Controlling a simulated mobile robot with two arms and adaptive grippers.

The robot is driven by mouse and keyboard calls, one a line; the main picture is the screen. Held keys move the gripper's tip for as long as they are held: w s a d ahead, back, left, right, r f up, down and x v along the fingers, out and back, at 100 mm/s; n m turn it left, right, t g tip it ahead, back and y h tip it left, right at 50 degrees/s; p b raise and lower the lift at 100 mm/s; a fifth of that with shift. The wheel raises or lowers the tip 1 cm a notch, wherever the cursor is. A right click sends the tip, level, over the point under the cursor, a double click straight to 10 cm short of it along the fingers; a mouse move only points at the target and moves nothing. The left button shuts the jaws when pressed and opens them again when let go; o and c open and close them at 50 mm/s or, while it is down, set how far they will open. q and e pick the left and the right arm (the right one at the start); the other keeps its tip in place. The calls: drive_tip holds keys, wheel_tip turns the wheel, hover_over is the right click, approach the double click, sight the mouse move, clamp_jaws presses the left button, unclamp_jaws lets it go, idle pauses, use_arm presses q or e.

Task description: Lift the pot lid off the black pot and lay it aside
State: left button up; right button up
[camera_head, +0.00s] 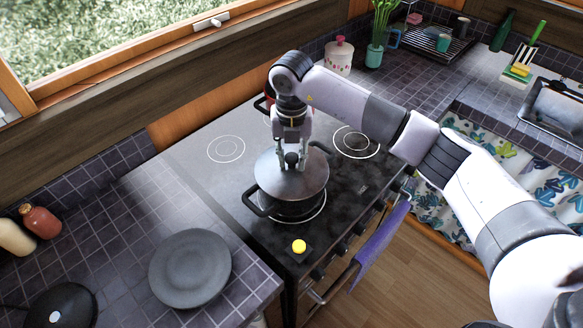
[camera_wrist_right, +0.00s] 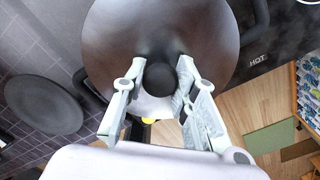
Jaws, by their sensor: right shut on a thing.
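The black pot (camera_head: 292,208) stands on the front burner of the stove, with its dark handles to either side. The grey metal pot lid (camera_head: 310,178) rests on or just over the pot; I cannot tell if there is a gap. My right gripper (camera_head: 291,160) comes down from above and is shut on the lid's black knob. In the right wrist view the knob (camera_wrist_right: 160,79) sits between the two fingers (camera_wrist_right: 160,85), and the lid (camera_wrist_right: 115,35) fills the upper middle. The pot is largely hidden under the lid. My left gripper is not in view.
A dark round plate (camera_head: 190,268) lies on the tiled counter left of the stove. A yellow round item (camera_head: 299,246) is at the stove's front edge. Bare tiled counter (camera_head: 135,225) lies behind the plate. A red bottle (camera_head: 41,222) stands at the far left. A purple towel (camera_head: 382,240) hangs in front.

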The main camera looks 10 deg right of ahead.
clamp_jaws()
drive_tip(key=shift+r, duration=0.1)
